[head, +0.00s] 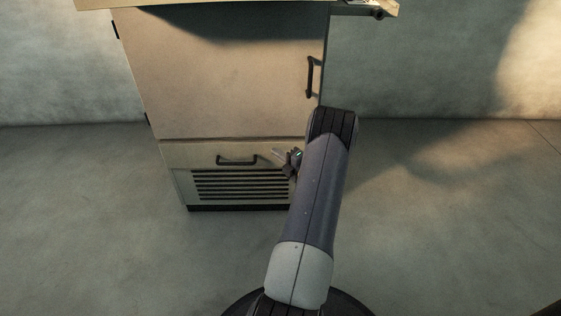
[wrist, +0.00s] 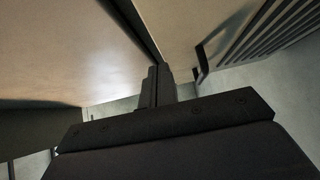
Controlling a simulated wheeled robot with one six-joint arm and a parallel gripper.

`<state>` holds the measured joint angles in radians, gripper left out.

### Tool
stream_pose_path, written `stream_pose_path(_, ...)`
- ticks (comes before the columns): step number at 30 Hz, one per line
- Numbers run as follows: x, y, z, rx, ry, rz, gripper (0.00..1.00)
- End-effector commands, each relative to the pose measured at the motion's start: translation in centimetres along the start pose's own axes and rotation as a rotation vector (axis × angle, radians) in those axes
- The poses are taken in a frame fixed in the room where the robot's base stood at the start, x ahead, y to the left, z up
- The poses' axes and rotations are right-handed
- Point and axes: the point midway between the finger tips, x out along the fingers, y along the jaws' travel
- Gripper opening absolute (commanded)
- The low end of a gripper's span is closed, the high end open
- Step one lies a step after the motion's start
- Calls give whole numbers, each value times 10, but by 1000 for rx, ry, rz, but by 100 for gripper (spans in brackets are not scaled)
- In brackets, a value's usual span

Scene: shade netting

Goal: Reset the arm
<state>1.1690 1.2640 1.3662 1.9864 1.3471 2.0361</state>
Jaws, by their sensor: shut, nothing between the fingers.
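My gripper (head: 281,154) shows small in the head view, just left of my arm and in front of the lower right part of a cabinet. In the wrist view the fingers (wrist: 158,82) are together, with nothing between them. My arm reaches forward from the bottom of the head view and hides part of the cabinet's right edge. Whether the fingers touch the cabinet I cannot tell.
The beige cabinet (head: 220,80) has a door with a dark handle (head: 310,77) and a lower drawer with a handle (head: 237,161) above a slotted vent (head: 240,184). Door and drawer look shut. The grey floor (head: 440,230) is clear on both sides.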

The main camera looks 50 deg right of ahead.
Motion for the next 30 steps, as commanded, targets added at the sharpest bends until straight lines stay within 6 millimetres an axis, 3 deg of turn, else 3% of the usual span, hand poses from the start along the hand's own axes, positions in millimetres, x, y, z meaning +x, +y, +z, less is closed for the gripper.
stream_pose_path(6, -55, 3, 0, 5, -4, -1, 0)
stream_pose_path(13, -92, 1, -1, 3, -1, 0, 0)
stream_pose_path(19, -102, -1, -2, 2, 2, -1, 0)
stream_pose_path(30, -98, -2, -2, 2, 4, -1, 0)
